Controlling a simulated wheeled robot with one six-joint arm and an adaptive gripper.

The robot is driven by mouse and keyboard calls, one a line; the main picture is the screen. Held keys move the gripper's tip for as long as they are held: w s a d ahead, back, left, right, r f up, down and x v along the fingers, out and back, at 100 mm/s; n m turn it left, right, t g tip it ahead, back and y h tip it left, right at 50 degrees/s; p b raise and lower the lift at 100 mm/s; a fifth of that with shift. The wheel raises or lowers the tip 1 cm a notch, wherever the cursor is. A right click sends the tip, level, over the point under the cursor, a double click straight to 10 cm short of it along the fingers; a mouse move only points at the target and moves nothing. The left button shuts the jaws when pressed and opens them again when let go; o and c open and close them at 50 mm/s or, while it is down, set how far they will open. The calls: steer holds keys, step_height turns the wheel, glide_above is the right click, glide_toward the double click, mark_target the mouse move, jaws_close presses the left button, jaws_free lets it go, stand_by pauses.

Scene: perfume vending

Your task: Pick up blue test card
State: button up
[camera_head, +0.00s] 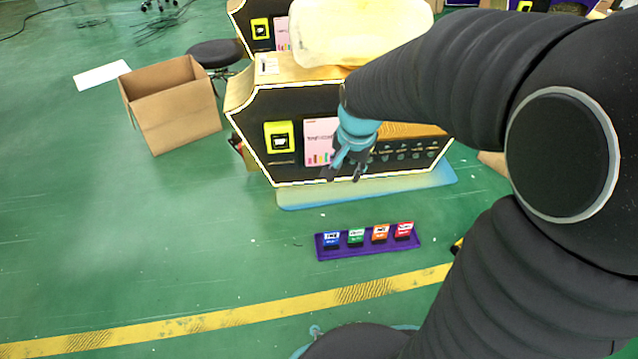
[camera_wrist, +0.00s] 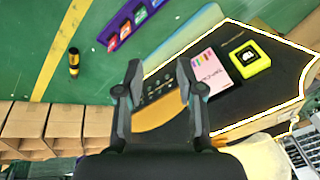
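The blue test card (camera_head: 331,238) stands at the left end of a purple holder (camera_head: 368,249), beside a green card (camera_head: 356,236), an orange card (camera_head: 380,232) and a red card (camera_head: 404,230). In the wrist view the holder (camera_wrist: 132,22) lies at the top, partly cut off by the frame edge; the blue card is at its upper right end (camera_wrist: 156,3). My gripper (camera_head: 345,178) hangs in front of the black vending counter, behind and above the holder. In the wrist view its fingers (camera_wrist: 160,78) are spread apart with nothing between them.
The black counter (camera_head: 400,165) carries a yellow box (camera_head: 279,138) and a pink panel (camera_head: 319,141) on its front. An open cardboard box (camera_head: 180,118) stands at the left.

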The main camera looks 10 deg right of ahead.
steer(key=w+f+m+g+p, duration=0.15)
steer(key=w+f+m, duration=0.35)
steer(key=w+f, duration=0.6)
steer(key=m+g, duration=0.2)
steer(key=m, duration=0.3)
glide_above(331, 245)
steer(key=f, duration=1.9)
steer(key=w+f, duration=0.1)
steer(key=f, duration=0.9)
steer(key=shift+f, duration=0.1)
steer(key=shift+s+f+b, duration=0.15)
steer(key=shift+f+b, duration=0.2)
steer(key=shift+f, duration=0.95)
steer(key=shift+s+f+b, duration=0.15)
steer(key=shift+f+b, duration=0.15)
steer(key=shift+f, duration=1)
jaws_close()
